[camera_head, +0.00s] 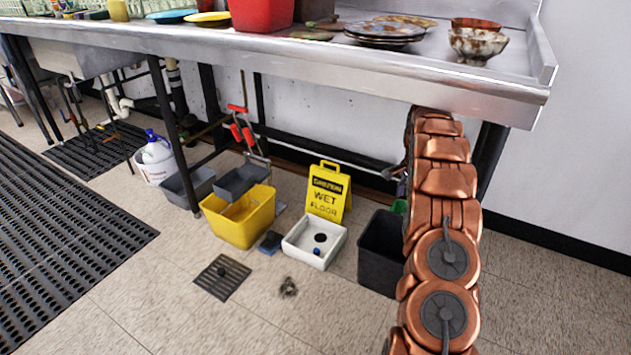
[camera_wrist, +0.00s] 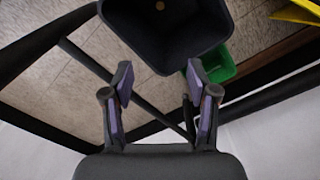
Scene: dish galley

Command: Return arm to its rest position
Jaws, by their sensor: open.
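My arm, copper-coloured, rises at the right of the head view in front of the steel counter (camera_head: 300,57), its upper end by the counter's underside. My gripper (camera_wrist: 160,82) shows in the wrist view with its two fingers apart and nothing between them. It is not clearly seen in the head view. Beyond the fingers is a dark bin (camera_wrist: 165,35) with a small brown round thing at its bottom. The same bin seems to be the black bin (camera_head: 380,255) left of my arm in the head view.
Under the counter are a yellow bucket (camera_head: 240,220), a white square basin (camera_head: 314,243) and a yellow wet-floor sign (camera_head: 328,190). A green container (camera_wrist: 219,66) is beside the dark bin. Stacked plates (camera_head: 384,35) and bowls (camera_head: 475,45) stand on the counter. Floor in front is mostly open.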

